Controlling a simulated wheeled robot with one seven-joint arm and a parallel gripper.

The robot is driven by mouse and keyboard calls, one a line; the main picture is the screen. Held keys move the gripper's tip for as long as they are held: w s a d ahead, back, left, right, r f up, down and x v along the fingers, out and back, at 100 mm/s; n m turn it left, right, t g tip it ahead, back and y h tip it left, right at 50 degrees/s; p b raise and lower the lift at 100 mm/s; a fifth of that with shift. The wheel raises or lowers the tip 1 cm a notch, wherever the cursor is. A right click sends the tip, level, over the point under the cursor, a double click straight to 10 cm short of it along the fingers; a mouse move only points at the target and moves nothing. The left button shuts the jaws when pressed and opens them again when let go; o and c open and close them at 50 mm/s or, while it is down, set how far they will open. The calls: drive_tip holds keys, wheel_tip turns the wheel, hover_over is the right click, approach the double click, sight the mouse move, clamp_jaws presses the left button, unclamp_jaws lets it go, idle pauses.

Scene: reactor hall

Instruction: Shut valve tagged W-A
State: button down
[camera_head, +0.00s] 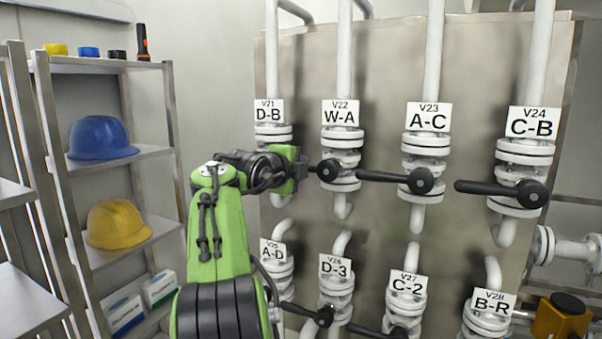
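The valve tagged W-A (341,158), also marked V22, is a white flanged valve on a vertical pipe in the upper row. Its black hub (328,170) faces me, and a short piece of black lever shows to the left of it. The rest of that lever is hidden by my gripper (300,170). My green and black gripper is just left of the hub, at the lever. The fingers are too small and covered to tell whether they are open or closed on it.
Valve A-C (426,146) and valve C-B (524,155) stand to the right with levers pointing left. Valve D-B (272,132) is partly behind my gripper. A lower valve row includes D-3 (336,285). A shelf with helmets (100,138) stands left.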

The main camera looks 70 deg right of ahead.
drive_tip(key=shift+r, duration=0.35)
drive_tip(key=c, duration=1.3)
unclamp_jaws()
drive_tip(key=shift+o, duration=1.4)
drive_tip(key=shift+f, duration=0.15)
drive_tip(key=v, duration=1.5)
drive_tip(key=shift+a, duration=0.4)
